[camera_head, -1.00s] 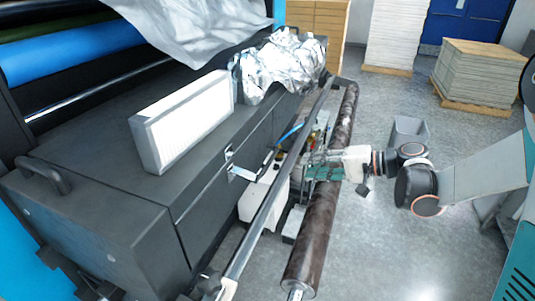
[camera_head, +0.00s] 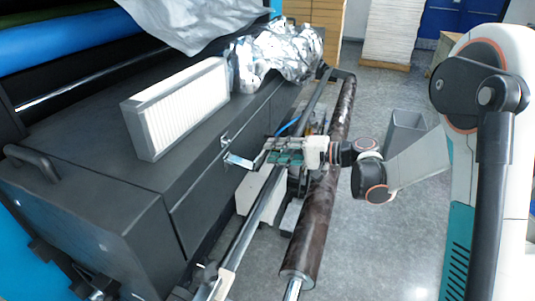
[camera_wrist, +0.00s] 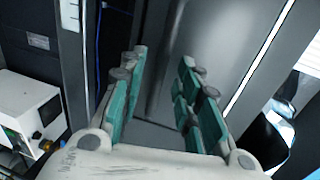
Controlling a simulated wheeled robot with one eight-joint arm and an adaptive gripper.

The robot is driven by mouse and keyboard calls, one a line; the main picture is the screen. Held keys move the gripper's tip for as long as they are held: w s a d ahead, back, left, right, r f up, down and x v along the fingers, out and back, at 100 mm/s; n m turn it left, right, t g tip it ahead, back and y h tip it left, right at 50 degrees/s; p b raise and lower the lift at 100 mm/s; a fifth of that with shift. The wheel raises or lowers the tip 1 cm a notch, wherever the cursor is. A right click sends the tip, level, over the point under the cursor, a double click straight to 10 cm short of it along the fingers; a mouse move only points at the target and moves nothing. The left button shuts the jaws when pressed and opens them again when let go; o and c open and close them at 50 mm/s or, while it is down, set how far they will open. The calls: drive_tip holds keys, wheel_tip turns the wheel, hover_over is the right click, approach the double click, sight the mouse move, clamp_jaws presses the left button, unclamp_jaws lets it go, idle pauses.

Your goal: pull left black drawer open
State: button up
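The left black drawer (camera_head: 200,203) is the dark front panel on the near part of the machine, and it looks closed in the head view. A silver handle or latch (camera_head: 238,160) sticks out near its upper right corner. My gripper (camera_head: 268,155) is just to the right of this handle, with its green fingers towards the machine front. I see no clear contact with the handle. In the wrist view my gripper (camera_wrist: 160,68) is open, with a gap between the green fingers and a dark grey panel beyond. Nothing is held.
A dark roller (camera_head: 317,215) and a metal bar (camera_head: 262,215) run along the machine front, below my gripper. A white box-shaped device (camera_head: 258,192) sits behind the bar. A white filter block (camera_head: 177,108) and crumpled silver foil (camera_head: 275,57) lie on top.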

sight(268, 151)
drive_tip(key=shift+x, duration=1.5)
clamp_jaws()
